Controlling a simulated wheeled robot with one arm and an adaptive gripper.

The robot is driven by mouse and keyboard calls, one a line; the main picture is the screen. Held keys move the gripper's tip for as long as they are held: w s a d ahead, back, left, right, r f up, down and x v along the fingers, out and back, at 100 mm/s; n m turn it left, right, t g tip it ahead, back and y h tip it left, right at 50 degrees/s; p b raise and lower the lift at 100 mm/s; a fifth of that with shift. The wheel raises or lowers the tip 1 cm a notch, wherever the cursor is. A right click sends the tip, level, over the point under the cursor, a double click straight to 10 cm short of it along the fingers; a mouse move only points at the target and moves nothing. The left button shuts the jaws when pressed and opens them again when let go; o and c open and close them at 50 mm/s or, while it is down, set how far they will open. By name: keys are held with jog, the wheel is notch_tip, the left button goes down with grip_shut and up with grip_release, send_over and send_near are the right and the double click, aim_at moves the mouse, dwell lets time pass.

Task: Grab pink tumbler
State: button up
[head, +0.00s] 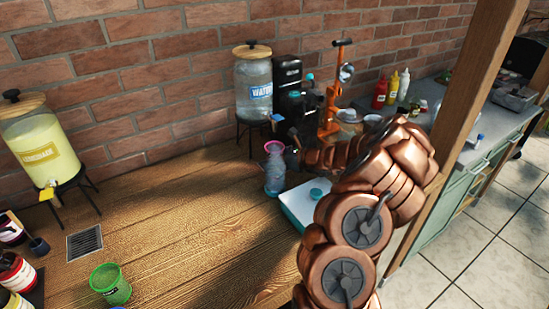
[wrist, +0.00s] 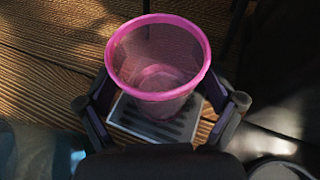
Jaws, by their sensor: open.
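The pink tumbler (wrist: 158,52) stands upright in the wrist view, its open pink rim facing the camera. Its body is see-through pink mesh or glass. My gripper (wrist: 158,92) is open, with one finger on each side of the tumbler's lower body. I cannot tell whether either finger touches it. In the head view the tumbler's pink rim (head: 274,147) shows just left of my gripper (head: 291,154), behind a bluish clear bottle that hides its lower part.
A slotted metal drip tray (wrist: 155,121) lies under the tumbler. The water dispenser (head: 254,85) stands behind it, with a dark machine (head: 288,75) and an orange juicer press (head: 330,100) to the right. A white box (head: 300,205) is in front. The wooden table's middle is clear.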

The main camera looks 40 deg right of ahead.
jog(key=c, duration=1.4)
jog(key=shift+c, duration=0.2)
jog(key=shift+s+r, duration=0.1)
jog(key=shift+r, duration=0.05)
jog(key=shift+s+d+r+b, duration=0.3)
jog(key=shift+s+r+b, duration=0.15)
jog(key=shift+s+r, duration=0.25)
jog(key=r+b+v, duration=0.1)
jog(key=b+v, duration=0.1)
jog(key=v, duration=1.1)
jog(key=shift+b, duration=0.35)
